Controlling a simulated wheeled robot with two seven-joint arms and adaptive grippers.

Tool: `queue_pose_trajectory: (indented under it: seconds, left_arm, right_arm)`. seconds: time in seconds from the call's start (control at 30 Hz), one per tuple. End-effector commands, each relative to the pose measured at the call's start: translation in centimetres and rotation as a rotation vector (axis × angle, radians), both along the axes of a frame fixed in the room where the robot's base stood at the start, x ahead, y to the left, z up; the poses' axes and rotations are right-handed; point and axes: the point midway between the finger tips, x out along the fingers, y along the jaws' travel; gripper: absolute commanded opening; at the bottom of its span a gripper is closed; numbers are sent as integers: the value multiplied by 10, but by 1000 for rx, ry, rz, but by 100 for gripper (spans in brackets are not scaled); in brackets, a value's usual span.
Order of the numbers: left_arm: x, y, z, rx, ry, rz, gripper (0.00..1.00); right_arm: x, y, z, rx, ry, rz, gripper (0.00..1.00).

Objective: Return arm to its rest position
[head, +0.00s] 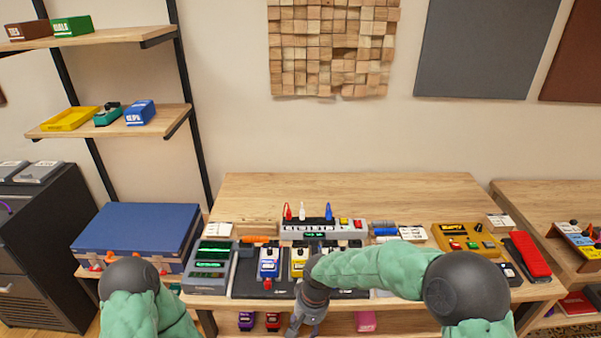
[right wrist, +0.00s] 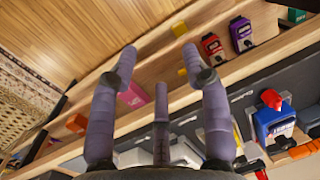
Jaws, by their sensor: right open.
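My right arm (head: 375,270) reaches across the front of the wooden table from the right, with its elbow bent. My right gripper (head: 305,328) hangs down at the table's front edge, in front of the pedalboard. In the right wrist view the right gripper (right wrist: 158,58) has its fingers spread, with nothing between them. Of my left arm (head: 140,300), only the elbow and nearby links show at the lower left. My left gripper is out of view.
The table (head: 350,190) holds a black pedalboard (head: 245,285) with a blue pedal (head: 269,262) and a yellow pedal (head: 299,262). A grey unit (head: 209,268) stands left of it, a red pedal (head: 530,255) far right. A lower shelf holds several small pedals.

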Motion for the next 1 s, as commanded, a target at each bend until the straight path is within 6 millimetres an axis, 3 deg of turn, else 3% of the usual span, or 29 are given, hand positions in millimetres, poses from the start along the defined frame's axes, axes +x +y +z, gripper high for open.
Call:
queue_pose_trajectory:
  seconds: [0.17, 0.3, 0.5, 0.73, 1.0]
  left_arm:
    - [0, 0, 0, 0, -1, 0, 53]
    - [0, 0, 0, 0, 0, 0, 53]
    - [0, 0, 0, 0, -1, 0, 53]
    - [0, 0, 0, 0, 0, 0, 53]
    - [0, 0, 0, 0, 0, 0, 53]
  right_arm:
    - [-23, -15, -60, 78, 30, -20, 48]
    - [-57, -33, -118, 153, 36, -63, 48]
    - [-115, -61, -177, 213, 7, -153, 48]
    - [-161, -81, -201, 207, -28, -215, 48]
    - [-169, -85, -203, 202, -39, -223, 48]
